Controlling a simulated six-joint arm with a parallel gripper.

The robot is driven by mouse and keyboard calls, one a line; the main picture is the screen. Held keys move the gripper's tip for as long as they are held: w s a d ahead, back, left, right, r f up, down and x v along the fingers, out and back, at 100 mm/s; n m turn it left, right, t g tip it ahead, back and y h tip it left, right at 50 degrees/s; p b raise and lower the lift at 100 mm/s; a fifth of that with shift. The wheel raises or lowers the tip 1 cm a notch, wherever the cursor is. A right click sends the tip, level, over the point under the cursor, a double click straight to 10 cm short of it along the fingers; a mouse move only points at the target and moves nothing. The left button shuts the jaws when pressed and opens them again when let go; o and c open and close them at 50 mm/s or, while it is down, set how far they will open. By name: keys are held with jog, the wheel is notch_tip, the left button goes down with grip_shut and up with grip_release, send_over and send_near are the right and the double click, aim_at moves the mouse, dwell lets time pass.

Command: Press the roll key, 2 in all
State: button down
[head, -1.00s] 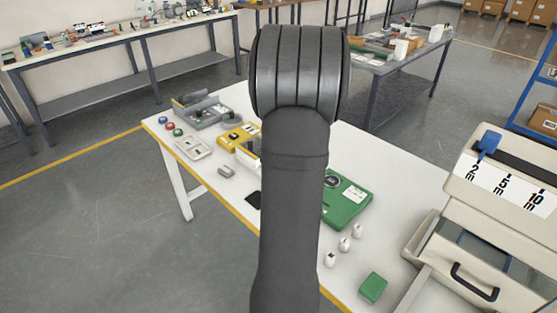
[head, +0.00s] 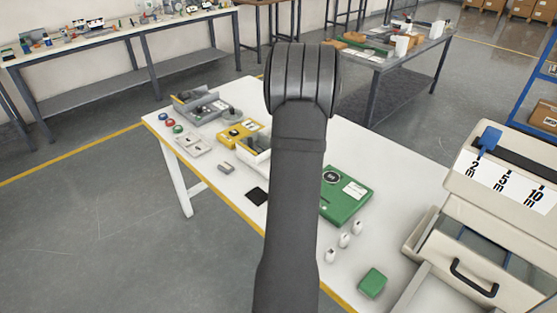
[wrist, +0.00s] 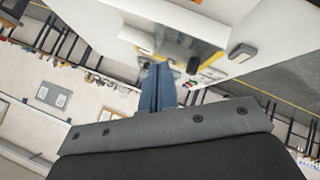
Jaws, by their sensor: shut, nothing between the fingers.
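My gripper (wrist: 157,88) shows in the wrist view with its blue-grey fingers together and nothing between them. In the head view my own arm hides it. I cannot pick out a key marked roll. Boxes with controls on the white table are a grey device (head: 203,108) at the far left, a yellow box (head: 237,133) beside it, and a green box (head: 347,195) with a round dial and white label, right of my arm. The beige machine (head: 520,225) at the right has a blue lever (head: 488,141) above labels reading 2 m, 5 m and 10 m.
The white table (head: 222,182) also carries coloured round pieces (head: 171,122), a light grey plate (head: 194,144), a black square (head: 256,196), small white pieces (head: 344,240) and a green block (head: 373,282). The machine's black-handled drawer front (head: 474,279) stands near the table's right side.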

jog(key=shift+f, duration=4.25)
jog(key=shift+f, duration=0.4)
jog(key=shift+f, duration=0.45)
jog(key=shift+r, duration=0.9)
jog(key=shift+r, duration=2.5)
